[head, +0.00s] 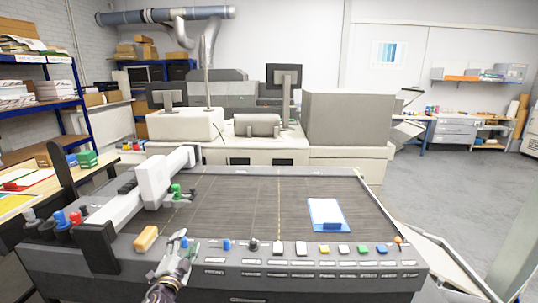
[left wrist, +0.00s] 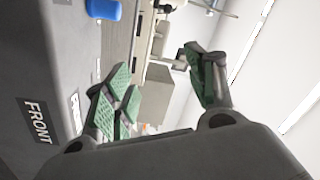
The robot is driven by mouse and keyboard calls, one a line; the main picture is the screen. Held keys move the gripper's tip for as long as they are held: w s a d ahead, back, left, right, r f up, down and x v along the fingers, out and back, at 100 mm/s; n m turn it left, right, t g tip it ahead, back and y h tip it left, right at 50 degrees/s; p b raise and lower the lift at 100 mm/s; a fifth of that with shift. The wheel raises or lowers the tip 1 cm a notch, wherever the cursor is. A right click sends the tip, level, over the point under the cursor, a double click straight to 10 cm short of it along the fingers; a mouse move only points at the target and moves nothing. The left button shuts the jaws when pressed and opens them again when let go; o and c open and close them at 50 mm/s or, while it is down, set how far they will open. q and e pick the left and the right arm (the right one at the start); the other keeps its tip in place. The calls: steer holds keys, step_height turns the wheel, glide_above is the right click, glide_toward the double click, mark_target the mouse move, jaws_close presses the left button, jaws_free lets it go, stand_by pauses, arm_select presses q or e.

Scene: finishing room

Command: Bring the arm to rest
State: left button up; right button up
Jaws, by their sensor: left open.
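My left gripper (head: 181,256) is at the front edge of the dark machine bed, low and left of centre in the head view. It is over or just in front of the control panel (head: 215,272). In the left wrist view my left gripper (left wrist: 160,82) has its two green-padded fingers spread wide, with nothing between them. A blue knob (left wrist: 103,9) shows beyond the fingers at the upper left of that view. Whether the gripper touches the panel cannot be told. My right gripper is not in view.
A tan block (head: 146,239) sits left of my gripper. Several coloured buttons line the panel's right. Grey floor (head: 450,200) is open at right.

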arm_select(q)
steer(key=s+f+n+g+y, duration=0.1)
steer(key=s+f+n+g, duration=0.3)
steer(key=s+f, duration=0.3)
steer(key=s+f+n+g+y, duration=0.2)
steer(key=s+f+n+g, duration=0.25)
steer(key=s, duration=0.55)
steer(key=s+d+f+n+g+h, duration=0.1)
steer(key=s+d+g+h, duration=0.15)
steer(key=s, duration=0.65)
steer(key=s+d+f+g+h, duration=0.15)
steer(key=s+d+g, duration=0.25)
steer(key=s, duration=0.4)
step_height(320, 180, down, 32)
steer(key=s+g, duration=0.1)
steer(key=s, duration=0.2)
steer(key=s+a+f, duration=0.2)
steer(key=s+f, duration=0.8)
steer(key=s, duration=0.1)
steer(key=s+a+f+g, duration=0.1)
steer(key=s+a+f, duration=0.1)
steer(key=s+f, duration=0.9)
steer(key=shift+s+a+g+y, duration=0.15)
steer(key=shift+s+g+y, duration=0.05)
steer(key=shift+g+y, duration=0.1)
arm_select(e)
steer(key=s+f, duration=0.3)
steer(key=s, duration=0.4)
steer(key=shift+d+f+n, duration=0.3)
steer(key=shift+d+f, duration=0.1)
